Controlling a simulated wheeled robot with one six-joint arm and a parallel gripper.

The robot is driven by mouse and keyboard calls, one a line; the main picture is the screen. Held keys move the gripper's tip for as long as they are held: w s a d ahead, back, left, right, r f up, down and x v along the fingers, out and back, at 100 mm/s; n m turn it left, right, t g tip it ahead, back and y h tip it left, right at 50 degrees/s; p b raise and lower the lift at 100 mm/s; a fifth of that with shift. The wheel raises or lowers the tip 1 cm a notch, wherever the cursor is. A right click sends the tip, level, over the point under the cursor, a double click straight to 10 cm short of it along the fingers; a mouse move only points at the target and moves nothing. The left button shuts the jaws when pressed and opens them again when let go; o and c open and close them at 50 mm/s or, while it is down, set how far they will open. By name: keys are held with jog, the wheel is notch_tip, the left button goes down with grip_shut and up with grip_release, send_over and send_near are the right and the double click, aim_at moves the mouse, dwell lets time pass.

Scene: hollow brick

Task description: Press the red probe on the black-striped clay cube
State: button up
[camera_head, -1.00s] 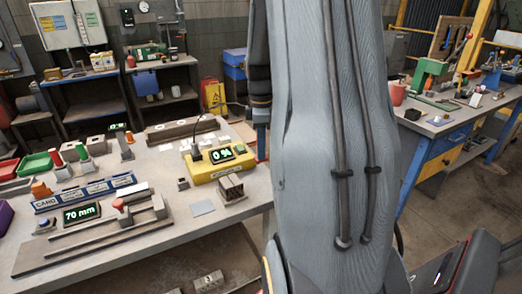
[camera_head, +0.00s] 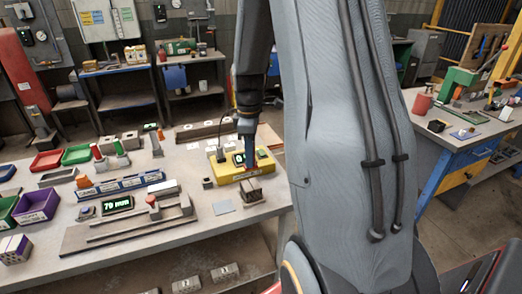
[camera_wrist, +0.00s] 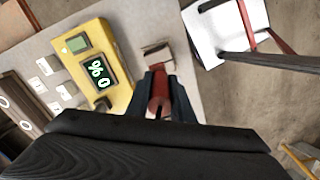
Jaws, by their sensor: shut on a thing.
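My gripper (camera_head: 247,150) is shut on the red probe (camera_wrist: 159,88), which points down toward a small brown-grey block with dark stripes (camera_head: 252,189). This block looks like the black-striped clay cube and stands near the table's edge, in front of the yellow meter (camera_head: 232,177). In the wrist view the block (camera_wrist: 157,52) lies just beyond the probe's tip. I cannot tell whether the tip touches it. In the head view my gripper partly hides the meter.
A flat grey-blue plate (camera_head: 223,207) lies left of the block. A rail gauge (camera_head: 130,230) with a 70 mm display (camera_head: 117,204) stands further left. Green (camera_head: 77,155) and purple (camera_head: 37,204) bins are at the far left. Loose blocks (camera_head: 224,272) sit below the tabletop.

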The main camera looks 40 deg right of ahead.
jog(key=shift+f+b, duration=2.6)
jog(key=shift+f, duration=0.4)
jog(key=shift+s+a+f, duration=0.1)
jog(key=shift+f, duration=0.55)
dwell(0.5)
jog(key=shift+r+p, duration=3)
jog(key=shift+r, duration=0.65)
